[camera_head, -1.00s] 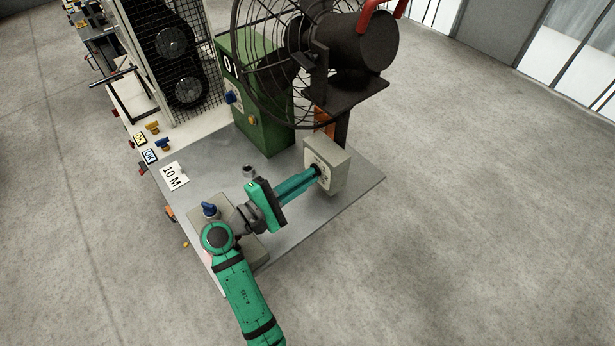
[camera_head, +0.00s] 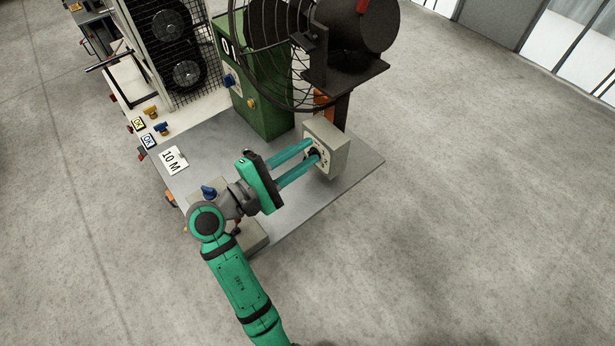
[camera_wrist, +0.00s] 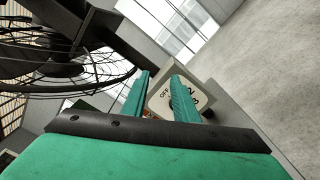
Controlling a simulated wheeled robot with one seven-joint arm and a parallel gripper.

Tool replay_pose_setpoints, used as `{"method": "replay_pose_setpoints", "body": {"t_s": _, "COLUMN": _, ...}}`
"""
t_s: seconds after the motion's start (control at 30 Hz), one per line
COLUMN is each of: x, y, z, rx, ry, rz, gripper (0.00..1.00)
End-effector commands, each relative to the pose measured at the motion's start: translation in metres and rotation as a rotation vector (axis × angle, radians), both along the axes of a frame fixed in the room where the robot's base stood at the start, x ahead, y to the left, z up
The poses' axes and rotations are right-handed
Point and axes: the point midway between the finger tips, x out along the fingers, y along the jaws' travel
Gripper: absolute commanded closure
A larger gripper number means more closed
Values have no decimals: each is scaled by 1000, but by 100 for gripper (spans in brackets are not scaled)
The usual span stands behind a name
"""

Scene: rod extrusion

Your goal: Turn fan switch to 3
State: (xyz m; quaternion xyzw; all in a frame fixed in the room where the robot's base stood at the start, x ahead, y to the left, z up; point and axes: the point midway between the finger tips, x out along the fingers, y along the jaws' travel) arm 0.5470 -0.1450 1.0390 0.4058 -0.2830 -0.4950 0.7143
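The fan switch box (camera_head: 334,150) is a beige box under the fan, with a dark knob (camera_head: 312,158) and a numbered dial on its front. In the wrist view the box face (camera_wrist: 168,104) shows "OFF" and some numbers, partly hidden by my fingers. My gripper (camera_head: 311,150) faces the box with its two teal fingers apart, the tips close to the dial, one on each side of the knob in the head view. In the wrist view the fingers (camera_wrist: 160,80) are also apart. The knob's setting and any finger contact cannot be made out.
The black caged fan (camera_head: 350,45) stands above the switch box. A green cabinet (camera_head: 262,110) is behind to the left. A blue-knobbed box (camera_head: 209,192) sits near my arm. A "10 M" sign (camera_head: 172,160) lies on the grey table (camera_head: 352,178). Floor to the right is clear.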

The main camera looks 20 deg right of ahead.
Motion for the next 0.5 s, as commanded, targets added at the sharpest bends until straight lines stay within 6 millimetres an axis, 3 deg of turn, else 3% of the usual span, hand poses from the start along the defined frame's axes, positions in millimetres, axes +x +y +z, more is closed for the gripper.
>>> {"method": "replay_pose_setpoints", "body": {"t_s": 0.13, "x": -21, "y": 4, "z": 25, "rx": 2, "ry": -4, "rz": -1, "gripper": 73}}
{"method": "replay_pose_setpoints", "body": {"t_s": 0.5, "x": -85, "y": 21, "z": 53, "rx": 1, "ry": 0, "rz": -3, "gripper": 73}}
